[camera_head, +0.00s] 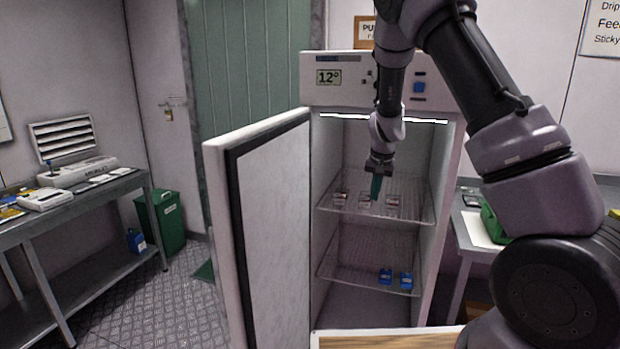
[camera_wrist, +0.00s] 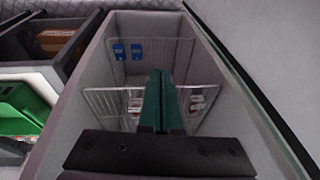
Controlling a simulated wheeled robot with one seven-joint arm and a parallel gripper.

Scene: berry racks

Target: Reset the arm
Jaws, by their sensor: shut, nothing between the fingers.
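My gripper (camera_head: 376,186) is inside the open cabinet (camera_head: 308,75), in front of the upper wire shelf (camera_head: 326,209). Its green fingers are together with nothing between them, and the fingers also show in the wrist view (camera_wrist: 162,98). Several small clear punnets with reddish contents (camera_head: 341,200) stand on the upper shelf near the fingertips. The fingers partly hide this shelf in the wrist view. My arm reaches in from the upper right.
The cabinet door (camera_head: 270,230) stands open to the left. Two blue boxes (camera_head: 395,278) sit on the lower shelf (camera_head: 345,272). A metal table (camera_head: 95,195) is at left, beside a green bin (camera_head: 163,222). A green crate (camera_head: 494,224) is at right.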

